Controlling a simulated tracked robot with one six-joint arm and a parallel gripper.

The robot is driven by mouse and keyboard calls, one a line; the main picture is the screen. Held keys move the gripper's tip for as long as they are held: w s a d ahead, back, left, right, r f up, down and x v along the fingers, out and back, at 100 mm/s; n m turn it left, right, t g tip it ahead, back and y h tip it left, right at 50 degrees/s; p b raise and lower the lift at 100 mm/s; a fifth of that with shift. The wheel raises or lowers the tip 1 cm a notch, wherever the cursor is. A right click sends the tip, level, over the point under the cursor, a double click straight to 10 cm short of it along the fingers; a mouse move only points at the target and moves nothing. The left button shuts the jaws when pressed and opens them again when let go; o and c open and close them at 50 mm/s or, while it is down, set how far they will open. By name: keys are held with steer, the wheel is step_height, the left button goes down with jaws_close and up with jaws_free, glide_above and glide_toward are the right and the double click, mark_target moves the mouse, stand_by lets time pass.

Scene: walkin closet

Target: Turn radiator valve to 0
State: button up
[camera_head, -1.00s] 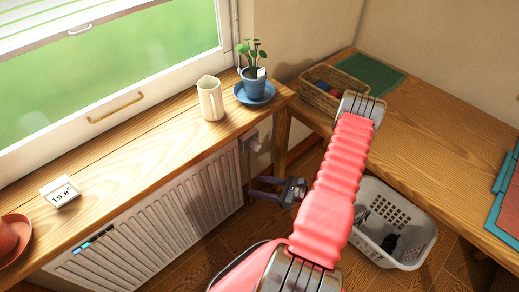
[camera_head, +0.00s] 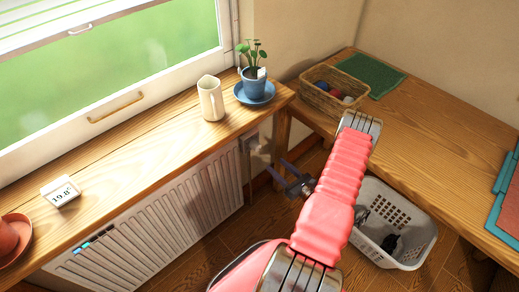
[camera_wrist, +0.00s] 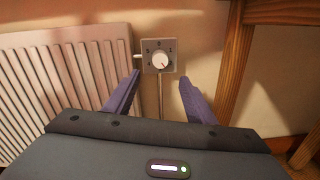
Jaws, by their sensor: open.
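The radiator valve (camera_wrist: 159,61) is a round white knob on a square grey plate with small marks. In the head view the valve (camera_head: 250,141) is at the radiator's right end, below the sill. My gripper (camera_head: 275,167) is open and empty, a short way in front of and below the valve. In the wrist view its two purple fingers lie left and right below the knob, apart from it.
The white radiator (camera_head: 150,225) runs left of the valve under the wooden sill (camera_head: 150,140). A cream jug (camera_head: 210,100) and a potted plant (camera_head: 254,82) stand above. A wooden desk leg (camera_wrist: 234,70) is close on the right. A white laundry basket (camera_head: 405,220) stands below.

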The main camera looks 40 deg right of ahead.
mark_target(259, 149)
steer(key=w, duration=1.3)
steer(key=shift+w, duration=0.1)
steer(key=shift+c, duration=0.5)
steer(key=c, duration=0.9)
steer(key=shift+d, duration=0.25)
steer(key=shift+c, duration=0.2)
steer(key=shift+a, duration=0.1)
